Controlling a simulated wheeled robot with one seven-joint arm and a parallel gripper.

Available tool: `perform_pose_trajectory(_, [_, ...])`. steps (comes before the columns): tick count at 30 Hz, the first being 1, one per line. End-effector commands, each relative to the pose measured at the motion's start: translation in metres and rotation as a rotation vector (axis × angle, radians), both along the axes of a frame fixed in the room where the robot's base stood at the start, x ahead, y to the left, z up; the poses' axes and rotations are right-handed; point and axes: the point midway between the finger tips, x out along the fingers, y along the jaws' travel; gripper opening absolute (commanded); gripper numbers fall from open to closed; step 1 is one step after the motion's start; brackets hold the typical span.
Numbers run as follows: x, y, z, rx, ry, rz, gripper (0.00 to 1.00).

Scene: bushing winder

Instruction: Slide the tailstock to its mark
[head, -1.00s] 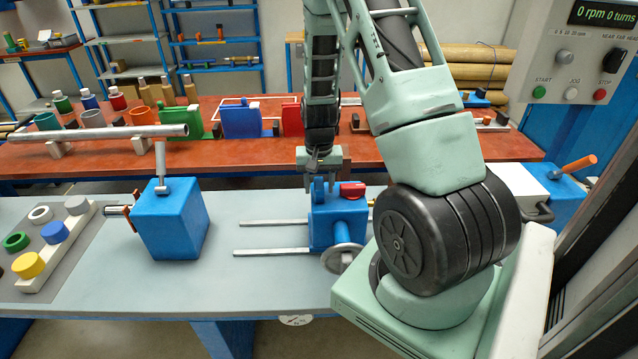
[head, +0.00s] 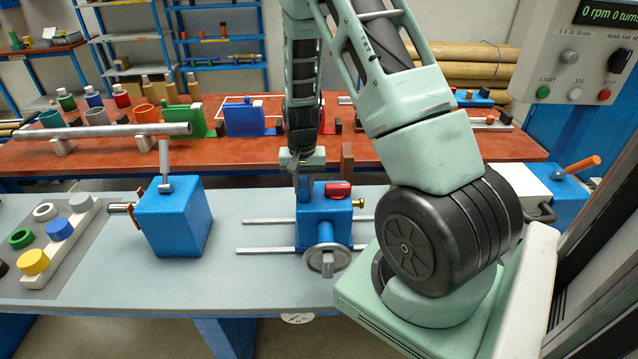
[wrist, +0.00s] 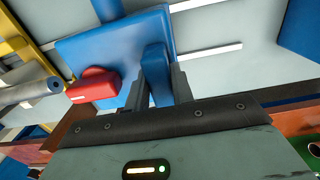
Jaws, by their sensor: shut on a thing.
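The tailstock (head: 312,231) is a blue block with a handwheel (head: 327,259) at its front and a red lever (head: 338,189) on top. It sits on two parallel steel rails (head: 266,251) on the grey bench. My gripper (head: 303,186) is above the tailstock, shut on its upright blue grip. In the wrist view the blue grip (wrist: 156,72) stands between my gripper's fingers (wrist: 158,88), beside the red lever (wrist: 94,86). The blue headstock (head: 174,218) stands to the left, apart from the tailstock. I cannot make out the mark.
A rack of coloured rings and knobs (head: 61,229) lies at the far left. A control panel (head: 575,50) hangs at upper right. Bare rail lies between the headstock and the tailstock.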

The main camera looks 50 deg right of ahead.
Motion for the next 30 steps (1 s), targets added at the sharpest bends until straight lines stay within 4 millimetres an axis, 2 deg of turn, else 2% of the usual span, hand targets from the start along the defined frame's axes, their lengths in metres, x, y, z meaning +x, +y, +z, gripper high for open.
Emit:
perform_pose_trajectory(1, [0.012, 0.011, 0.001, -0.001, -0.003, 0.010, 0.00])
perform_pose_trajectory(6, [0.044, 0.038, 0.001, 0.000, -0.004, 0.008, 0.00])
perform_pose_trajectory(12, [0.071, 0.060, 0.001, -0.001, -0.003, 0.005, 0.00])
perform_pose_trajectory(18, [0.083, 0.070, 0.001, 0.000, -0.004, 0.002, 0.00])
perform_pose_trajectory(29, [0.086, 0.072, 0.002, 0.001, -0.009, 0.003, 0.00])
perform_pose_trajectory(30, [0.086, 0.072, 0.002, 0.001, -0.010, 0.003, 0.32])
